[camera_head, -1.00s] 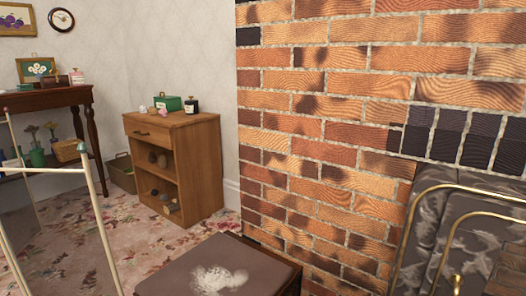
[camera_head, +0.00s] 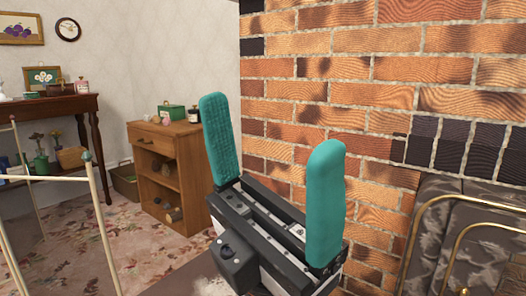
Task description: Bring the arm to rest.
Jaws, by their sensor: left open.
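My left gripper (camera_head: 272,176) stands large in the middle of the head view, its two teal fingers pointing up and spread wide apart. It is open, with nothing between the fingers. Its dark body covers most of the low brown-topped surface below it. The fingers show in front of the brick wall (camera_head: 400,95) and the right edge of the wooden cabinet (camera_head: 160,142). Whether the gripper touches anything cannot be told. My right gripper is not in view.
A dark wooden table (camera_head: 62,104) with pictures and bottles stands at the left. A pale-framed stand (camera_head: 102,222) is at the near left. Patterned carpet (camera_head: 140,236) lies open between.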

